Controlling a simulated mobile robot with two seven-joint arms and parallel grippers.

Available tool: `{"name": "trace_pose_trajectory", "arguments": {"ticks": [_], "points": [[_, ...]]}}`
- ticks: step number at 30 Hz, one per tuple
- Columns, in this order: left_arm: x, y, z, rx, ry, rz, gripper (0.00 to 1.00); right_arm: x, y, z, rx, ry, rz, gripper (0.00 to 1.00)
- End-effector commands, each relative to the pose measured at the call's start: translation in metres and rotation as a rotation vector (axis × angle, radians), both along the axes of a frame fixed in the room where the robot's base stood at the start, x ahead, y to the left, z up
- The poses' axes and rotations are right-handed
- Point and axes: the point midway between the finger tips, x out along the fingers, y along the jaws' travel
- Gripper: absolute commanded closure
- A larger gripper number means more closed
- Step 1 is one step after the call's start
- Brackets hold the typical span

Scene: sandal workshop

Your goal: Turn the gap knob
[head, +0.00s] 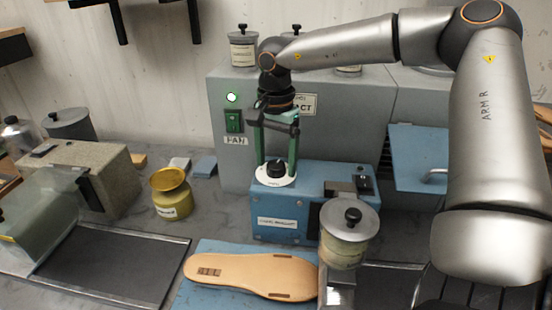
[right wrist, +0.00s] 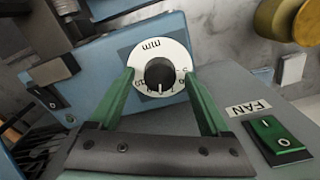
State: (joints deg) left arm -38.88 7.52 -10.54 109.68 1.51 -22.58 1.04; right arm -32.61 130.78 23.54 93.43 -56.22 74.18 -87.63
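The gap knob (head: 276,167) is a black round knob on a white dial plate with printed marks, on top of a blue machine (head: 290,205). In the right wrist view the knob (right wrist: 159,73) shows a light pointer line toward the picture's bottom, and the dial (right wrist: 152,49) reads "mm". My right gripper (head: 277,163) points down over the dial with its green fingers apart. In the right wrist view its fingertips (right wrist: 159,75) stand on either side of the knob, with white dial showing between finger and knob. Whether they touch the dial cannot be told. My left gripper is out of view.
A grey cabinet (head: 350,120) with a green FAN switch (head: 233,120) stands right behind. A lidded jar (head: 347,235) stands front right of the machine. A tan sole (head: 250,275) lies in front, and a yellow pot (head: 171,193) stands left.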

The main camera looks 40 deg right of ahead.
Motion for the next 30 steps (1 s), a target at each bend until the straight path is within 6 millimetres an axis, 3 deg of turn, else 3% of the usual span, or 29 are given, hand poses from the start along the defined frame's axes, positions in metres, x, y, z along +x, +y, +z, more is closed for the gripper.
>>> {"name": "trace_pose_trajectory", "arguments": {"ticks": [7, 11, 24, 30], "points": [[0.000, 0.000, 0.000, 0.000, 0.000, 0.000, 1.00, 0.000, 0.000, 0.001, -0.001, 0.000, 0.000, 0.19], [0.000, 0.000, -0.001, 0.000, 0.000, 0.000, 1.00, 0.001, 0.000, 0.012, -0.002, -0.004, 0.000, 0.19], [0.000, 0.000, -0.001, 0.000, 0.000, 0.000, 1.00, 0.001, 0.000, 0.101, -0.001, -0.003, 0.000, 0.19], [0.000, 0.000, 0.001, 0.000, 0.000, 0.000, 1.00, 0.000, 0.000, 0.122, -0.001, 0.000, -0.001, 0.19]]}}
